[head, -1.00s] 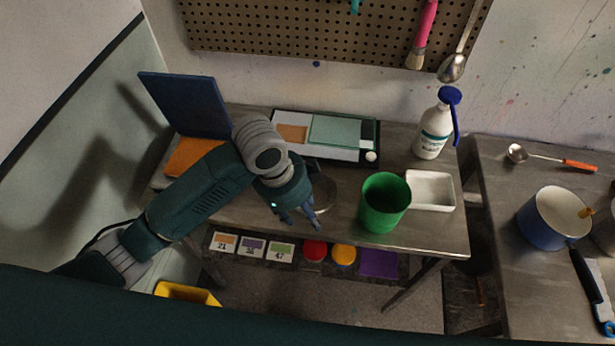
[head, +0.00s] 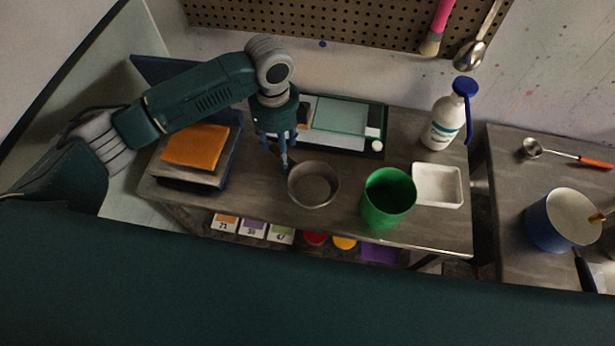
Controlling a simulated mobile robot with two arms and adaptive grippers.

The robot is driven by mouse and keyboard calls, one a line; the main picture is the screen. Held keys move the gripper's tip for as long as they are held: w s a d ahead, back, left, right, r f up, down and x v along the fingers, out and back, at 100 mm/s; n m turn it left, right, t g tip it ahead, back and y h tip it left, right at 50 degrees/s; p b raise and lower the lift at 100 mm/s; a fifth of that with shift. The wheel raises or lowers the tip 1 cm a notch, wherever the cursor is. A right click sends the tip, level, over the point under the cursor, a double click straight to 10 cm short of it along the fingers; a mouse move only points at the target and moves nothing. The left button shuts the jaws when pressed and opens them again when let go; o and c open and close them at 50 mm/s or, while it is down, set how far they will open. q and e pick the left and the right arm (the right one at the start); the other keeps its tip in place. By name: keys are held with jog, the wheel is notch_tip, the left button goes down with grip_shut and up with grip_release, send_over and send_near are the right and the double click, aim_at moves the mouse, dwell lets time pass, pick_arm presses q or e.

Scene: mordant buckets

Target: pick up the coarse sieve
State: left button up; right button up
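The coarse sieve appears to be the round grey-brown bowl-shaped vessel (head: 314,184) on the middle of the workbench, left of a green bucket; its mesh is too small to make out. My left gripper (head: 279,160) points down just up and left of the sieve's rim. Its fingers look a little apart with nothing between them. It appears separate from the sieve, though its exact height is hard to judge. My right gripper is not in view.
The green bucket (head: 387,199) stands close to the sieve's right, with a white tray (head: 437,186) beyond it. An orange sheet (head: 195,146) lies at the left. A blue pot (head: 555,222) stands on the right-hand table.

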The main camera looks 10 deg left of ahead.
pick_arm(q)
jog(key=f, duration=0.1)
jog(key=f+p, duration=0.1)
jog(key=f, duration=0.1)
jog(key=shift+a+f+p, duration=0.25)
jog(key=shift+f+p, duration=0.05)
jog(key=shift+p, duration=0.1)
jog(key=shift+f, duration=0.45)
grip_shut()
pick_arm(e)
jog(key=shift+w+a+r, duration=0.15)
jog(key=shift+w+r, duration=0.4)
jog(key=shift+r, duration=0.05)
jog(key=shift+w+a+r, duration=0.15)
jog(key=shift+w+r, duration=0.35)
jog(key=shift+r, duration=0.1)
pick_arm(q)
jog(key=shift+w+r, duration=0.1)
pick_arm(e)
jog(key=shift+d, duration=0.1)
